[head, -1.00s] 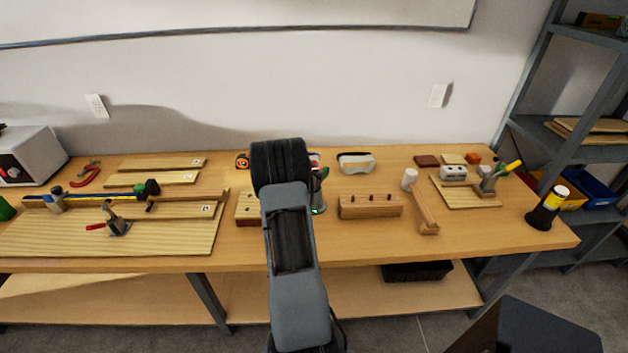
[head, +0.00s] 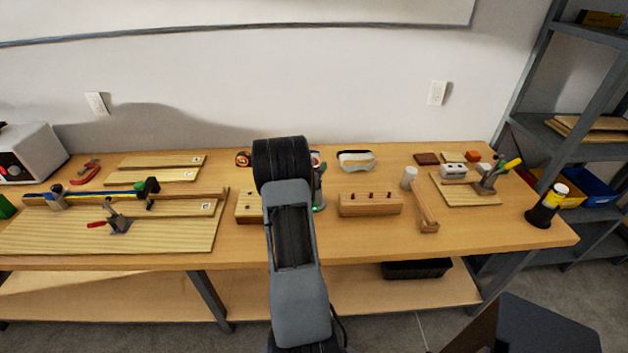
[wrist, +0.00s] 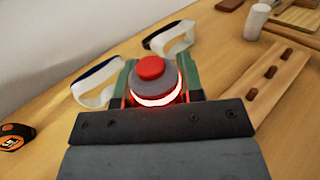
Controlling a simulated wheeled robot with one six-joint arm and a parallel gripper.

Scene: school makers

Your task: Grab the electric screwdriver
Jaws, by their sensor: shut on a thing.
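In the wrist view, a round grey body with a red cap and a glowing ring, which I take to be the electric screwdriver (wrist: 152,72), stands between the two green fingers of my gripper (wrist: 160,84). The fingers are shut on it, one on each side. Its lower part is hidden behind the dark gripper housing. In the head view my arm hides most of the gripper and the screwdriver. Only a grey-green part with a small green light shows just right of the arm, over the workbench (head: 290,250).
A wooden block with dark pegs (head: 370,205) stands close on the right. Goggles (head: 357,161) lie behind it, and a tape measure (head: 243,159) lies behind to the left. A clamp (head: 118,222) and boards fill the left side.

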